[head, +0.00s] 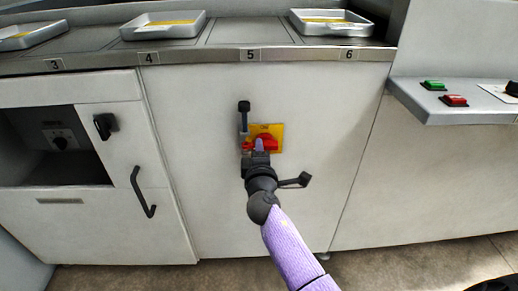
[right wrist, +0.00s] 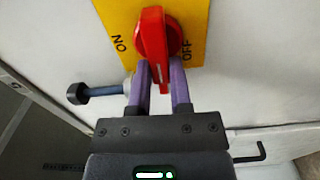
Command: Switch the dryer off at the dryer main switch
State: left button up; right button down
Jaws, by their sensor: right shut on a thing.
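The dryer main switch is a red rotary handle (head: 270,143) on a yellow plate (head: 277,129), on the white front panel below the label 5. In the right wrist view the red handle (right wrist: 152,35) stands about upright on the yellow plate (right wrist: 197,14), with one marking on its left and OFF on its right. My right gripper (right wrist: 160,82) is shut on the lower end of the handle, with a purple finger on each side. In the head view this gripper (head: 260,148) covers part of the switch. My left gripper is not in view.
A black-knobbed lever (head: 244,107) sticks out just left of the switch, close to my fingers. A second black lever (head: 304,180) is at the lower right. A door handle (head: 143,192) is at the left. Green (head: 433,85) and red (head: 454,100) buttons sit on the right shelf.

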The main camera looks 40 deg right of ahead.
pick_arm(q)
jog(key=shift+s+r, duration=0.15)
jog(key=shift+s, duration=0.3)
pick_arm(e)
jog(key=shift+f+n, duration=0.15)
jog(key=shift+n, duration=0.25)
jog(key=c, duration=0.8)
grip_release()
jog(key=shift+o, duration=1.2)
pick_arm(q)
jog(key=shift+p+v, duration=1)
jog(key=shift+p, duration=0.15)
pick_arm(e)
jog(key=v, duration=1)
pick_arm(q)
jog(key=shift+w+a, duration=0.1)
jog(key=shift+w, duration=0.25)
